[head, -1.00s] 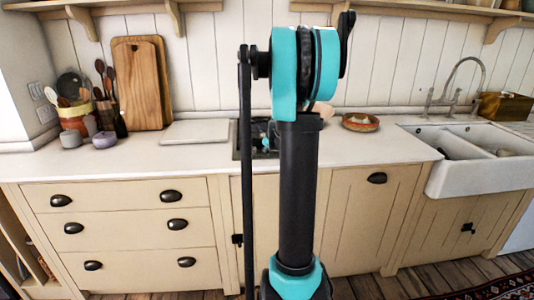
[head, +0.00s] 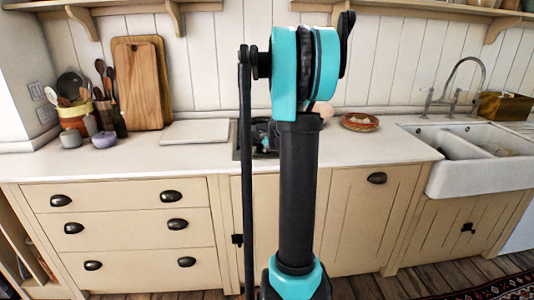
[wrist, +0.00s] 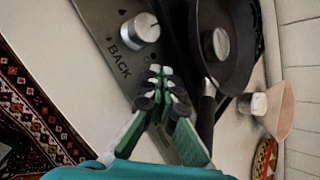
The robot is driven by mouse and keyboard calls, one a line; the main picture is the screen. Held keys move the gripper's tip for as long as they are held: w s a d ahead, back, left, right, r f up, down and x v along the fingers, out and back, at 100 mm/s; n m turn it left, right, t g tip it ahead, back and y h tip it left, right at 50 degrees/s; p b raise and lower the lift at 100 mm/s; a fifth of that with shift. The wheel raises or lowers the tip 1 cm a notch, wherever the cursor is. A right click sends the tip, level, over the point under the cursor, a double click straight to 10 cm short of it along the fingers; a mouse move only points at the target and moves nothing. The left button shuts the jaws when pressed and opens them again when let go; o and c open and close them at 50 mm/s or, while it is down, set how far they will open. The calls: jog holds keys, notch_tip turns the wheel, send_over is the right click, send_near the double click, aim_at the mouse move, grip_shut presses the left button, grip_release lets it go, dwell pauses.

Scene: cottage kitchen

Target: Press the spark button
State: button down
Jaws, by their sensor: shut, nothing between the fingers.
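My gripper (wrist: 160,80) is shut and empty in the wrist view, its fingertips over the steel hob panel (wrist: 92,18). A silver knob (wrist: 140,31) sits on the panel beside the word BACK, up and left of the fingertips. I cannot make out the spark button; the fingers cover part of the panel. Whether the fingertips touch the panel I cannot tell. In the head view my arm hides most of the hob (head: 236,152).
A black pan (wrist: 238,50) stands right of my fingers, its handle (wrist: 206,110) close beside them. A small pale-topped jar (wrist: 257,103) and a patterned red dish (wrist: 264,158) are farther right. A pale board (head: 195,131) lies left of the hob. The front worktop (head: 130,165) is clear.

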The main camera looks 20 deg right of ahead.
jog(key=shift+f, duration=0.15)
dwell(0.3)
jog(key=shift+f, duration=0.3)
jog(key=shift+r, duration=0.45)
jog(key=shift+r, duration=3)
